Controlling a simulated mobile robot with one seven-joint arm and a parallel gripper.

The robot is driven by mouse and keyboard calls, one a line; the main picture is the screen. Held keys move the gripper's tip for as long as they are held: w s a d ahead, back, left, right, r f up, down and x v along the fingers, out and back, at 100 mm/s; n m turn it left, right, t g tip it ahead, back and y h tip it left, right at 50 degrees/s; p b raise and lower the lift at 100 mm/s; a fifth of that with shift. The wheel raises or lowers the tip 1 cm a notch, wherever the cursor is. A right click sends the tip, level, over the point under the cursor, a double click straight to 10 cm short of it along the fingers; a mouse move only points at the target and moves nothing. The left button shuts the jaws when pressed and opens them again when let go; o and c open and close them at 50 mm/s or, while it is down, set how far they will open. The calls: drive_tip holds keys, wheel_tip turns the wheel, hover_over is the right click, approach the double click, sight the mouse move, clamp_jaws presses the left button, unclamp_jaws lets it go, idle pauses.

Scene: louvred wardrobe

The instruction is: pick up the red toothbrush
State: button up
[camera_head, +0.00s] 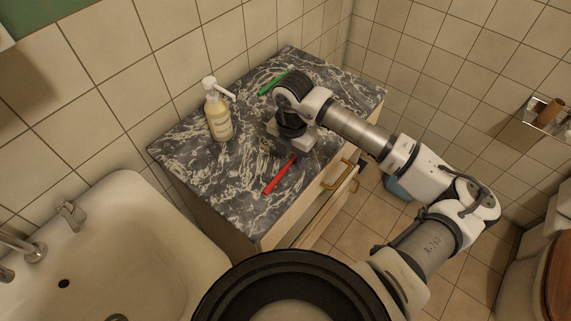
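A red toothbrush (279,176) lies flat on the dark marbled cabinet top (222,183), near its front edge. Its upper end reaches close to my gripper (298,147). My gripper points down just beyond that end, low over the top. Its fingertips are hidden by the hand and wrist, so I cannot tell whether they are open or touch the toothbrush.
A soap pump bottle (218,114) stands upright at the left rear of the top. A green toothbrush (273,84) lies near the back. A washbasin (130,240) is at lower left. The cabinet's front has a brass handle (338,173). A toilet (535,265) is at right.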

drive_tip(key=shift+c, duration=0.2)
clamp_jaws()
drive_tip(key=shift+r, duration=0.15)
